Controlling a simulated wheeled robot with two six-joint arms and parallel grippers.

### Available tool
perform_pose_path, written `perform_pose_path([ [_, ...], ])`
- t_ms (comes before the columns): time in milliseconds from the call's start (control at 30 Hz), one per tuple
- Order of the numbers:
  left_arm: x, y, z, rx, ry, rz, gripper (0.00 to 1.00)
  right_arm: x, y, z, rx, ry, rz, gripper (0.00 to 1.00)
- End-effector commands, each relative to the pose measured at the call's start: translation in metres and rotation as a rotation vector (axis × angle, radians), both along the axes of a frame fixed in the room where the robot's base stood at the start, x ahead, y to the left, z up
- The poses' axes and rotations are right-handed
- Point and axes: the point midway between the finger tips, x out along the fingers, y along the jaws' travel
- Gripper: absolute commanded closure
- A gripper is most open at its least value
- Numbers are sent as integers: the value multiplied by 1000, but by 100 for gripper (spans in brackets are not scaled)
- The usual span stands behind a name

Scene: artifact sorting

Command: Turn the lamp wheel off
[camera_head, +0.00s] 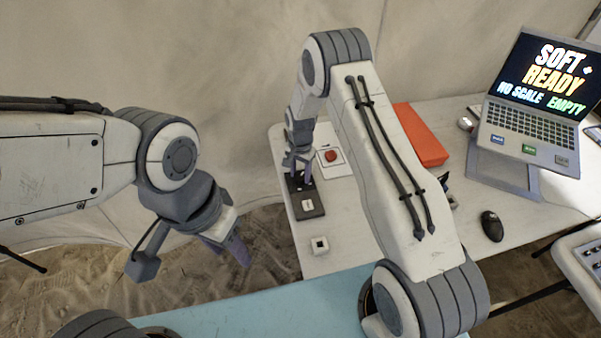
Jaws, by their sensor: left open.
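My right gripper (298,171) reaches down over a dark control block (315,212) on the white table's left part. Its fingertips are at the block's far end. They cover what is there, and I cannot tell whether they touch it or how wide they are. The block has a white square (307,204) on its near half. No lamp wheel can be made out clearly; the gripper may hide it. My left gripper (238,252) is open and empty, off the table's left side above the sandy ground.
A red button (330,156) on a white plate is just right of my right gripper. An orange-red case (420,135), a laptop (535,110) on a stand and a black mouse (492,226) are farther right. My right arm hides the table's middle.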

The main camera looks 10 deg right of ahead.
Motion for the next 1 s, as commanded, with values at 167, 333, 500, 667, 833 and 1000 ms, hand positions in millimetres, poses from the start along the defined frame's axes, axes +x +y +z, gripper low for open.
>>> perform_pose_path([
  [167,0,0,0,0,0,0,50,0,0,0,0,0,0,100],
  [333,0,0,-1,0,0,0,50,0,0,0,0,0,16,100],
  [500,0,0,-4,0,0,0,50,0,0,0,1,1,78,100],
  [667,0,0,-9,0,0,0,50,0,0,-1,0,1,184,100],
  [833,0,0,-14,0,0,0,50,0,0,-1,0,1,336,100],
  [1000,0,0,-19,0,0,0,50,0,1,-1,-1,1,499,100],
])
